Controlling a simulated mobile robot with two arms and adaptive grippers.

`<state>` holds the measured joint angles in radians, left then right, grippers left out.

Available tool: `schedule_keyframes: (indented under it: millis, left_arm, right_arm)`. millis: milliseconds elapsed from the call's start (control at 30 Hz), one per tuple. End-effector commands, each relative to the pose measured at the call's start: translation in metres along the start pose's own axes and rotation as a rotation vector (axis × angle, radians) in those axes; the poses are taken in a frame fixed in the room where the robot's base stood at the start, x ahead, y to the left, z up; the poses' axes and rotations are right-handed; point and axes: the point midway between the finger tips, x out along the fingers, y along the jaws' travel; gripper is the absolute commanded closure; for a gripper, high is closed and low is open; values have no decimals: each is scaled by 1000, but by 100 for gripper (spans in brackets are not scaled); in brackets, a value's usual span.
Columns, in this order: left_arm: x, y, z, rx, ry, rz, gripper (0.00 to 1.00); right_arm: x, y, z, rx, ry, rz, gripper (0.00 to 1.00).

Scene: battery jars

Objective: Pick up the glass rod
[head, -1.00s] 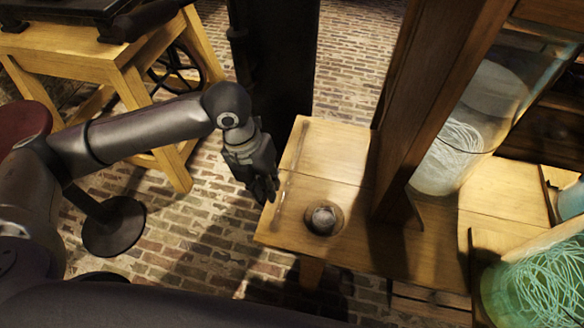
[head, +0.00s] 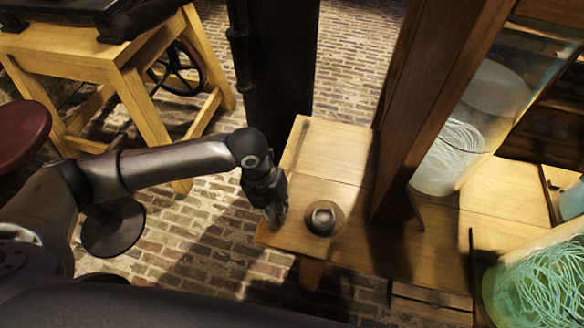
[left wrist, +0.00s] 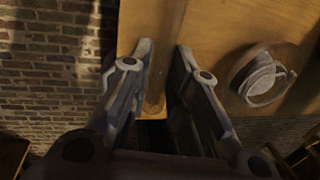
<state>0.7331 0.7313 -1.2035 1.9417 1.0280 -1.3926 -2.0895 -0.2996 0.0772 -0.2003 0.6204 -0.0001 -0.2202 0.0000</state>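The glass rod (left wrist: 168,40) shows in the left wrist view as a long, see-through, brownish bar on the wooden table top, running down between my fingers. My left gripper (head: 276,212) is over the left edge of the small wooden table (head: 335,150). In the left wrist view, my left gripper (left wrist: 163,48) has its fingers apart, one on each side of the rod, with a narrow gap visible. Contact with the rod is not clear. My right gripper is not in view.
A small round dark object (head: 322,218) stands on the table just right of my left gripper; it also shows in the left wrist view (left wrist: 263,78). A wooden post (head: 420,110) rises farther right, with glass jars (head: 540,285) beyond. Brick floor lies left of the table.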

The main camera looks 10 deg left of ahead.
Motion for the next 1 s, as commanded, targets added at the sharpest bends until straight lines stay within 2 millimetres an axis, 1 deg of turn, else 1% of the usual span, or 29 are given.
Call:
schedule_keyframes:
  millis: [67, 200, 533, 667, 767, 867, 1000]
  left_arm:
    - [0, 0, 0, 0, 0, 0, 82]
    - [0, 0, 0, 0, 0, 0, 100]
    - [-1, 0, 0, 0, -1, 0, 100]
    - [-5, -1, 1, 0, -2, -1, 100]
    - [-14, -3, 1, 1, -3, 0, 100]
    - [-29, -6, 2, 1, -5, -1, 100]
    - [-52, -31, -8, 7, -3, -5, 100]
  right_arm:
    - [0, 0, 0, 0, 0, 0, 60]
    - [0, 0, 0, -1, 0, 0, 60]
    - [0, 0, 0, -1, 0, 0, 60]
    - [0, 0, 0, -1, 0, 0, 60]
    - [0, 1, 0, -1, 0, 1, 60]
    - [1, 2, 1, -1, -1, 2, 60]
    - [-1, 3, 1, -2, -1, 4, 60]
